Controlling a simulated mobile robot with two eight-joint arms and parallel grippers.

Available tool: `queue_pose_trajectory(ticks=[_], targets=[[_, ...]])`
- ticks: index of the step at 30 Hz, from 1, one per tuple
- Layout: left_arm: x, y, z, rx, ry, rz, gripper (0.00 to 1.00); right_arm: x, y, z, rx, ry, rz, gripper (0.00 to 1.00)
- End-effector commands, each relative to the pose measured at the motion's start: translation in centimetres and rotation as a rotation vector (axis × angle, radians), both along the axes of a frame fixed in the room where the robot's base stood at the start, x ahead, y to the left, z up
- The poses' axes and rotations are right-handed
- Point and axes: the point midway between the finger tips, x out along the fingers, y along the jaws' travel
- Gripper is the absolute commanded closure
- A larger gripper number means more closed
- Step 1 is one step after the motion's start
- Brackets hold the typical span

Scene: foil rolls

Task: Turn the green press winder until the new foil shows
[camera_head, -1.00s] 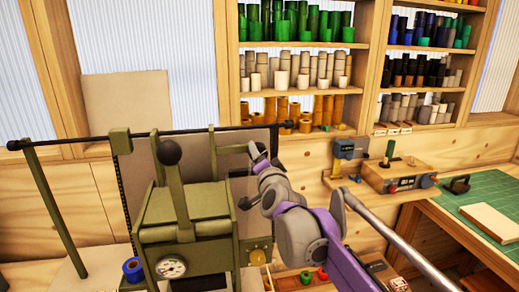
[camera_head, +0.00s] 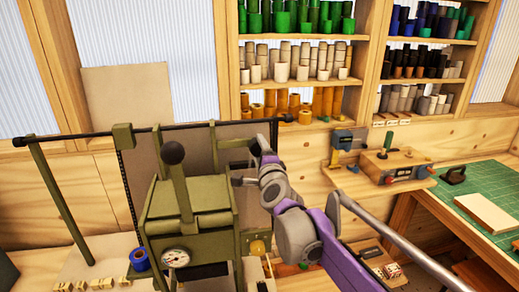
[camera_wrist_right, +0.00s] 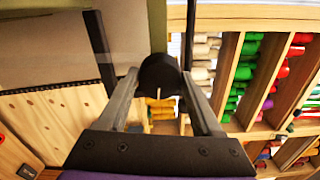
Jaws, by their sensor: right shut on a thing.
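The olive-green press (camera_head: 190,200) stands at the left centre of the head view, with a black ball-topped lever and a round gauge (camera_head: 175,258). A dark bar (camera_head: 75,137) runs across above it on green supports. My right gripper (camera_wrist_right: 158,88) is shut on a round black knob (camera_wrist_right: 158,72), which sits between its two fingers in the right wrist view. In the head view my right gripper (camera_head: 256,150) is at the press's right side, below the bar's right end. Its fingertips are hard to make out there. My left gripper is in neither view. I cannot make out which surface is foil.
Shelves of coloured rolls (camera_head: 300,60) line the back wall. A small bench device (camera_head: 395,165) stands to the right. A green cutting mat (camera_head: 503,192) lies on the right table. A blue roll (camera_head: 139,259) lies left of the press. My right arm crosses the lower right.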

Motion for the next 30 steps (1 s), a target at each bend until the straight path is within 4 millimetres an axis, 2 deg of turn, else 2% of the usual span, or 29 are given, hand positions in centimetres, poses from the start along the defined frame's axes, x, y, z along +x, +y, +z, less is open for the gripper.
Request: queue_pose_trajectory(ticks=[17, 18, 23, 30], targets=[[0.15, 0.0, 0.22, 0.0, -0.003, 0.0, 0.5, 0.04, -0.05, 0.07, 0.038, 0.006, -0.002, 0.89], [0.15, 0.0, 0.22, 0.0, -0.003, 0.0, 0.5, 0.04, -0.05, 0.07, 0.038, 0.006, -0.002, 0.32], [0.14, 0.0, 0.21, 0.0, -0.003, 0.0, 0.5, 0.03, -0.04, 0.05, 0.037, 0.007, -0.001, 0.03], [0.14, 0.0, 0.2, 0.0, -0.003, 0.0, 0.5, 0.01, -0.02, 0.02, 0.036, 0.006, -0.001, 0.03]])
